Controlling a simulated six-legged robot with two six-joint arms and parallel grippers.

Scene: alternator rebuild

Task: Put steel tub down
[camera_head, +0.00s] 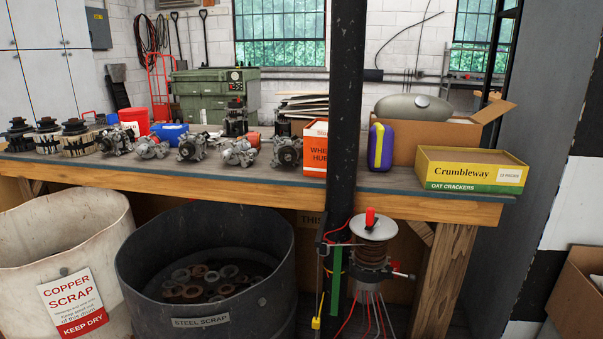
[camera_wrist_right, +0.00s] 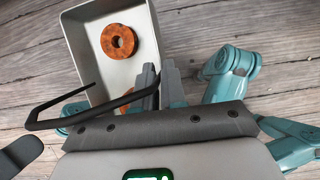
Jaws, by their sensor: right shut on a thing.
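The steel tub (camera_wrist_right: 112,76) shows in the right wrist view as a pale grey, open rectangular box. A rusty orange-brown ring (camera_wrist_right: 106,42) lies inside it. My right gripper (camera_wrist_right: 163,80) is shut on the tub at its near right wall. A black handle-like bar (camera_wrist_right: 75,108) extends at the tub's near left. How high the tub is above the floor cannot be told. The head view shows neither the tub nor either gripper. My left gripper is in neither view.
Grey wooden planks (camera_wrist_right: 285,40) lie beneath the tub. Ahead, a dark steel scrap drum (camera_head: 205,321) and a pale copper scrap drum (camera_head: 100,235) stand before a workbench (camera_head: 270,190) with alternators and boxes. A black post (camera_head: 345,120) rises centrally.

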